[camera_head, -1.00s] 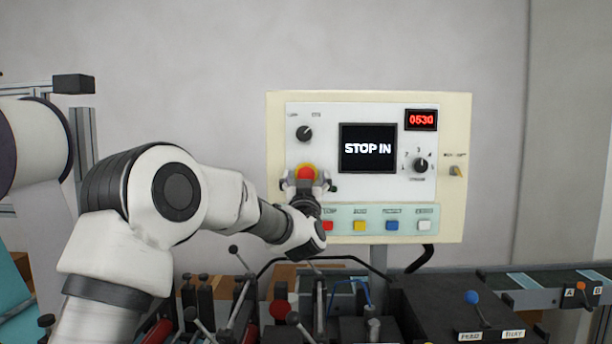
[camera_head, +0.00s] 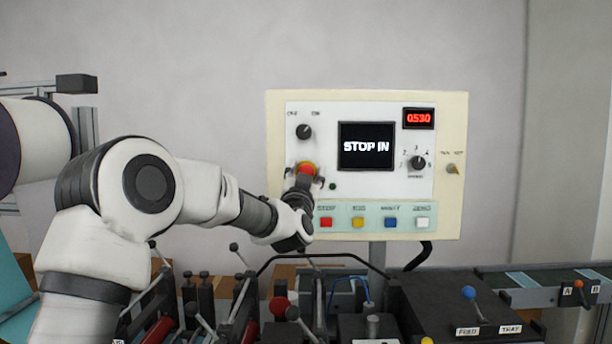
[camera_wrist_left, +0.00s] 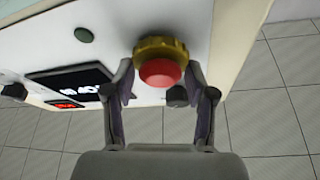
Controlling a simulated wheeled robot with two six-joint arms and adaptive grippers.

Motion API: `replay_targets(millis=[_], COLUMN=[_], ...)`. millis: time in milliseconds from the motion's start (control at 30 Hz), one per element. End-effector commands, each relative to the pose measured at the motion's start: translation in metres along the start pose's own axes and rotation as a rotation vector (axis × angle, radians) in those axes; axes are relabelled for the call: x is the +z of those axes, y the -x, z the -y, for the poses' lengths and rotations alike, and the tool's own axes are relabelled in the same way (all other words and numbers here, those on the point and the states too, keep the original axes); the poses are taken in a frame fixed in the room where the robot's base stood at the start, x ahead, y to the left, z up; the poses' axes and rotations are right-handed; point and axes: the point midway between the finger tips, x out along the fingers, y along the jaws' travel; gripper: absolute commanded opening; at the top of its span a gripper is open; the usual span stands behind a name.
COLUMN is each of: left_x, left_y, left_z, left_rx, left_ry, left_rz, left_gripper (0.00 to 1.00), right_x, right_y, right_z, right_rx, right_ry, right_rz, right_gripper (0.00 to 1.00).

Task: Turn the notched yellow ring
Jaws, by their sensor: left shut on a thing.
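The notched yellow ring (camera_head: 314,164) surrounds a red mushroom button (camera_head: 306,169) on the left side of the control panel. In the left wrist view the ring (camera_wrist_left: 160,48) shows its notched edge behind the red button (camera_wrist_left: 160,73). My left gripper (camera_head: 304,175) is at the ring, and in the left wrist view its fingers (camera_wrist_left: 160,68) stand on either side, shut on the ring. Part of the ring is hidden by the button and the fingers. The panel screen (camera_head: 366,146) reads "STOP IN". My right gripper is not in view.
A black knob (camera_head: 304,132) is above the ring, and a small dark green button (camera_head: 333,186) is beside it. Several coloured square buttons, including a red one (camera_head: 326,222), line the panel below. Levers with ball knobs (camera_head: 279,306) stand in front beneath my arm.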

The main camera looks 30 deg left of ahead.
Motion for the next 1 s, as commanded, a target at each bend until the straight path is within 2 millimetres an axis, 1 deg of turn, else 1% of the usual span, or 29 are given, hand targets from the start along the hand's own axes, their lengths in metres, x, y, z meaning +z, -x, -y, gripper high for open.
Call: replay_targets(millis=[300, 500, 733, 1000], left_x=[-0.0006, -0.0012, -0.0014, -0.0018], left_y=[-0.0007, -0.001, -0.0012, -0.0014], left_z=[0.0026, 0.0031, 0.0032, 0.0035], left_rx=[0.098, 0.147, 0.18, 0.188], left_ry=[-0.243, -0.363, -0.445, -0.469], left_rz=[-0.001, -0.001, -0.001, -0.002], left_gripper=[0.21, 0.21, 0.21, 0.21], right_x=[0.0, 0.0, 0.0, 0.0], right_y=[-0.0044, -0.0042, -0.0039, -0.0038], right_z=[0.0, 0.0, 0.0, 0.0], right_rx=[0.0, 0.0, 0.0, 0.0], right_ry=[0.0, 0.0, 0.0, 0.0], right_rz=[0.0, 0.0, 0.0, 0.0], right_gripper=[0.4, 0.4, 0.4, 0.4])
